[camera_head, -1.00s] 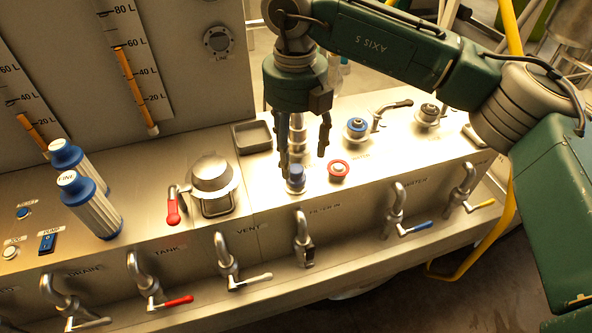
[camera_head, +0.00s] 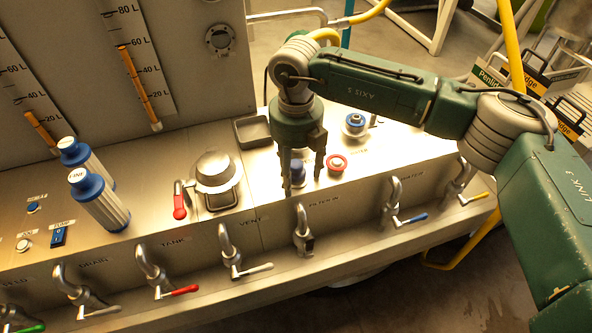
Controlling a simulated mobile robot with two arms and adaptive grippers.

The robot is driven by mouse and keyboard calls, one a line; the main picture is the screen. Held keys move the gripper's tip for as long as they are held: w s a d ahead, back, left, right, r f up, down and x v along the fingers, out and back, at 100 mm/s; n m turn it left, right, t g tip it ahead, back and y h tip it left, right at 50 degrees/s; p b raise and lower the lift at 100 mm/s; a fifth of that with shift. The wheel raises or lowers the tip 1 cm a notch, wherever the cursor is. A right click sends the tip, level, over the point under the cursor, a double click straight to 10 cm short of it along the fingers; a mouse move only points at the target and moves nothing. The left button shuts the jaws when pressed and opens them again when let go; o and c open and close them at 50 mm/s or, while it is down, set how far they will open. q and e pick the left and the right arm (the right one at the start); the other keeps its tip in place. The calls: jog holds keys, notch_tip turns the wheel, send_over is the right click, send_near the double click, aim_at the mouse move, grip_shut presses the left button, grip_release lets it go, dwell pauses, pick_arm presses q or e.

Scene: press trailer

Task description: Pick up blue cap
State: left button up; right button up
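A blue cap (camera_head: 298,169) stands on the metal bench top, partly hidden by my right gripper's fingers. My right gripper (camera_head: 303,183) is open and points down at it, one finger to each side of the cap in the picture. I cannot tell whether the fingers touch it. Another round fitting with a blue top (camera_head: 355,121) stands farther back to the right. My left gripper is not in view.
A red-ringed fitting (camera_head: 337,163) sits close to the right finger. A lidded metal filler (camera_head: 213,172) with a red lever and two blue-topped filters (camera_head: 104,208) stand to the left. A square tray (camera_head: 251,131) lies behind. Several taps line the front.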

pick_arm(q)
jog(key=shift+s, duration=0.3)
pick_arm(e)
jog(key=c, duration=1)
jog(key=shift+r, duration=0.15)
